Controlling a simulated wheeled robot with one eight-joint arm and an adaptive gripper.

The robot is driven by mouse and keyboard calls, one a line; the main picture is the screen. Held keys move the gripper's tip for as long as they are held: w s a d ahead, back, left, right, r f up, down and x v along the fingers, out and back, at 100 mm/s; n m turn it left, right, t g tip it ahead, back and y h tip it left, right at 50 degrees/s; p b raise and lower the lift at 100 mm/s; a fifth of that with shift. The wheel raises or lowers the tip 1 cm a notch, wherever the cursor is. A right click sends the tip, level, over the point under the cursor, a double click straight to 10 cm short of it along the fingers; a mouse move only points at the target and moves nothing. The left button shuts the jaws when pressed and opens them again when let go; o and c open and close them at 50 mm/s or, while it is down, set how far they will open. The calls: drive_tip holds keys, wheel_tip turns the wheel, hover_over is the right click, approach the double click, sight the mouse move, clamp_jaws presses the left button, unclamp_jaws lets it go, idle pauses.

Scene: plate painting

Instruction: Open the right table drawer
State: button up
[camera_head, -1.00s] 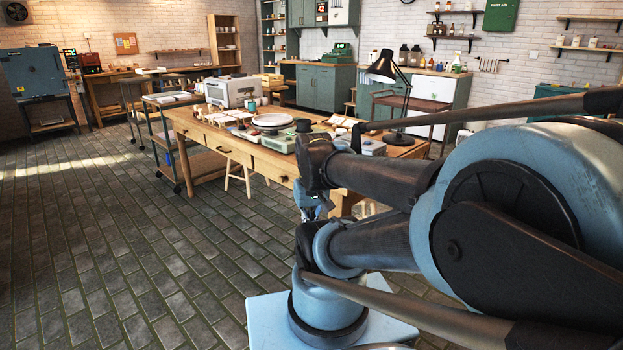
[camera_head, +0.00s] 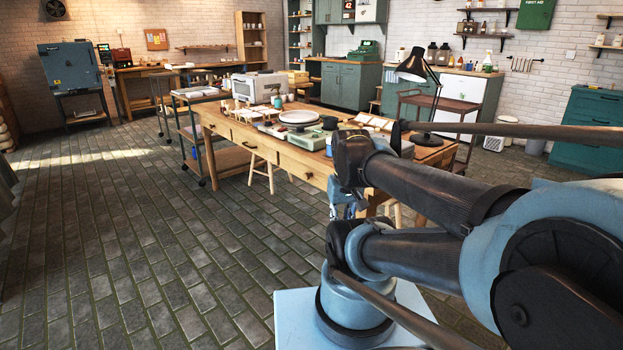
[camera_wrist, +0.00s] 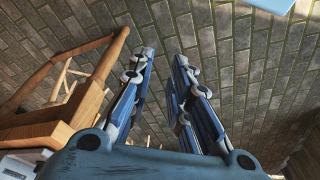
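The wooden table (camera_head: 279,155) stands mid-picture in the head view, with drawers along its front side. The right drawer (camera_head: 309,175) shows a small dark knob and looks shut; my arm hides the table front to its right. My gripper (camera_wrist: 163,58) is open and empty in the wrist view, its two blue fingers apart over the brick floor. In the head view it is mostly hidden behind my arm, low by the table's near right end. Wooden table parts (camera_wrist: 75,92) show left of the fingers in the wrist view, not between them.
The tabletop holds a white round plate or wheel (camera_head: 299,117), a white oven-like box (camera_head: 259,88) and a black lamp (camera_head: 417,70). A wooden stool (camera_head: 262,172) stands under the table. A wheeled cart (camera_head: 200,130) is at its left end. The brick floor (camera_head: 120,230) at left is clear.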

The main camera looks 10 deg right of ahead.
drive_tip(key=o, duration=0.4)
drive_tip(key=w+r+m, duration=0.1)
drive_tip(key=w+r, duration=0.1)
drive_tip(key=w, duration=0.1)
drive_tip(key=w+r+m+h, duration=0.1)
drive_tip(key=w+r, duration=0.1)
drive_tip(key=w, duration=0.1)
drive_tip(key=w+d+r+h, duration=0.1)
drive_tip(key=w+r, duration=0.1)
drive_tip(key=w, duration=0.2)
drive_tip(key=shift+m, duration=0.4)
drive_tip(key=shift+c, duration=0.2)
drive_tip(key=m+t+h, duration=0.3)
drive_tip(key=m+h, duration=0.3)
drive_tip(key=m, duration=0.3)
hover_over(305, 175)
drive_tip(key=s+a, duration=0.7)
drive_tip(key=a, duration=0.4)
wheel_tip(305, 175, down, 3)
drive_tip(key=x, duration=1.7)
drive_tip(key=shift+f, duration=0.35)
clamp_jaws()
